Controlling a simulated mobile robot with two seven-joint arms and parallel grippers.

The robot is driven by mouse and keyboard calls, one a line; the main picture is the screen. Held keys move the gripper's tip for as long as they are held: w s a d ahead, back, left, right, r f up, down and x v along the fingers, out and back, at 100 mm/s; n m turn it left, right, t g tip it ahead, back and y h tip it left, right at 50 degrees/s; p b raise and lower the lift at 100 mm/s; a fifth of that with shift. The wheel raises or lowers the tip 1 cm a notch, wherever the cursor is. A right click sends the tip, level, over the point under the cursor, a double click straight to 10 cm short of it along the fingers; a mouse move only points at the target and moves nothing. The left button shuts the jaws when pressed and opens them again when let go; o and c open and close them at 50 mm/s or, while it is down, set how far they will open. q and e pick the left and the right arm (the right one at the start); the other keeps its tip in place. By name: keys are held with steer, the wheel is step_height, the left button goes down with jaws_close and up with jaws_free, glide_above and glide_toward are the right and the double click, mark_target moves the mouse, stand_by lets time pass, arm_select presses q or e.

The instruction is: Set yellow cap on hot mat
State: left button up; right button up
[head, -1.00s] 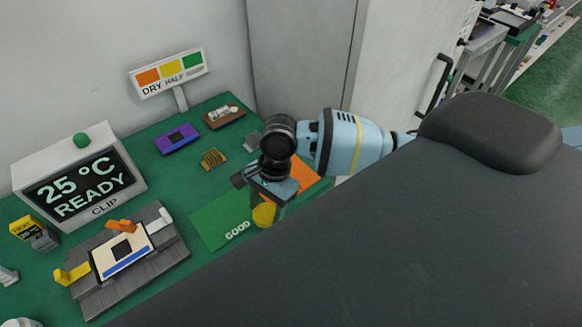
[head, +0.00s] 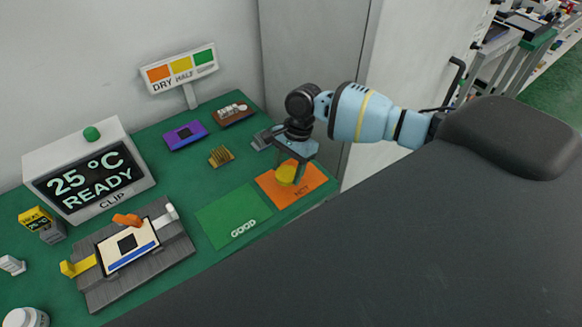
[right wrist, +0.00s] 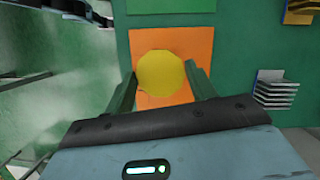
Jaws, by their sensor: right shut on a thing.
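The yellow cap (head: 286,174) is between the fingers of my right gripper (head: 293,166), which is shut on it. In the right wrist view the cap (right wrist: 162,73) sits between the two fingertips (right wrist: 162,84), with the orange mat behind it. The orange hot mat (head: 307,190) lies flat on the green table, and it also shows in the right wrist view (right wrist: 200,44). The cap is over the mat's left part; I cannot tell whether it touches the mat. My left gripper is not in view.
The green GOOD mat (head: 224,215) lies left of the orange mat. A grey fixture with levers (head: 165,246) and a display box (head: 88,170) stand further left. A purple item (head: 186,135), a gold finned block (head: 221,156) and a brown tray (head: 234,114) lie behind.

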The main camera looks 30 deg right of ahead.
mark_target(291, 168)
steer(key=shift+w+d+f, duration=0.2)
steer(key=shift+w+d, duration=0.25)
steer(key=shift+d, duration=0.05)
steer(key=shift+w+d+f, duration=0.15)
steer(key=shift+w+d, duration=0.3)
steer(key=shift+d, duration=0.05)
steer(key=shift+w+d+r+b, duration=0.1)
steer(key=shift+w+d+b, duration=0.15)
steer(key=shift+d+b, duration=0.05)
steer(key=shift+f, duration=1.75)
steer(key=shift+f, duration=0.2)
steer(key=o, duration=1.1)
steer(key=shift+r, duration=0.15)
steer(key=v, duration=1.2)
